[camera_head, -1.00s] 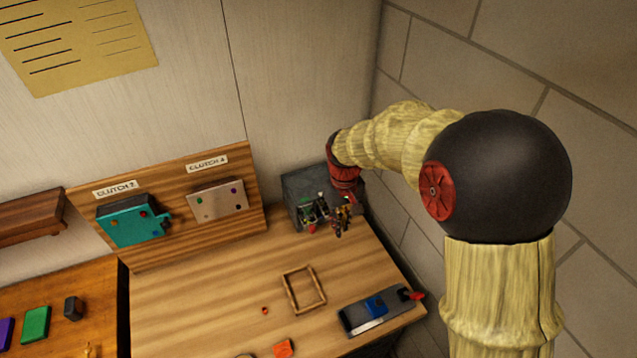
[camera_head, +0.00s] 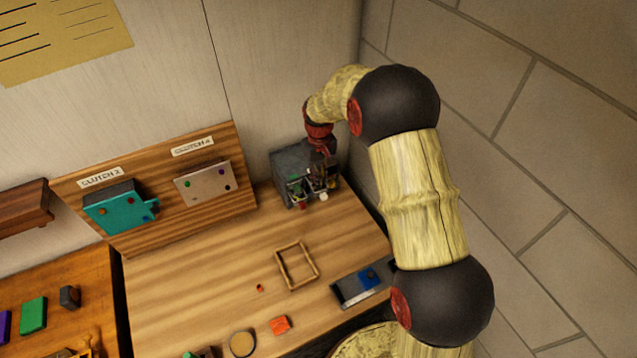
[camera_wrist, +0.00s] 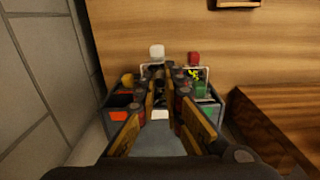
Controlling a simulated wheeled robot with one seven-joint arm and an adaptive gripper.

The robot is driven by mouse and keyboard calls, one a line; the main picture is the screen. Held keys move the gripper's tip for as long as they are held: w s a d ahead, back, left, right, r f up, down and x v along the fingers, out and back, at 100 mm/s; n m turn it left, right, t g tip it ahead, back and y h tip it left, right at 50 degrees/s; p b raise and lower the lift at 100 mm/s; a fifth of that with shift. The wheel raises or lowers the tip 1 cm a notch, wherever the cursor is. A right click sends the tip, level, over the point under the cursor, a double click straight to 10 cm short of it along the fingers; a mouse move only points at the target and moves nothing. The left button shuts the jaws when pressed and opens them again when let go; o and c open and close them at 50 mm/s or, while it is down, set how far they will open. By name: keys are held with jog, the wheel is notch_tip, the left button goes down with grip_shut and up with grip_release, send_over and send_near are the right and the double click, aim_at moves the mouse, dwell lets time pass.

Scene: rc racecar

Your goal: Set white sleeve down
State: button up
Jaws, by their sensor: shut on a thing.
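My gripper (camera_head: 318,175) is down at the grey sorting box (camera_head: 290,165) in the back right corner of the bench. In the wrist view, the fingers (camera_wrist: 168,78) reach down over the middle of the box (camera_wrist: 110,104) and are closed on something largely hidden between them. A white piece, seemingly the white sleeve (camera_wrist: 156,52), shows just beyond the fingertips. It also shows at the box's front in the head view (camera_head: 323,196). Whether it rests on the box or hangs from my fingers, I cannot tell.
A red piece (camera_wrist: 193,57) and a green piece (camera_wrist: 199,88) are beside the fingers; a yellow piece (camera_wrist: 127,79) is on the other side. A wooden frame (camera_head: 297,266) and a grey tray with a blue block (camera_head: 368,279) lie on the bench. The block wall (camera_head: 500,130) is close to my arm.

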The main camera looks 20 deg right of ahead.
jog(key=shift+w+d+f, duration=0.1)
jog(key=shift+w+f, duration=0.7)
jog(key=shift+f, duration=1.7)
jog(key=shift+o, duration=0.9)
jog(key=shift+f, duration=0.1)
jog(key=shift+o, duration=0.9)
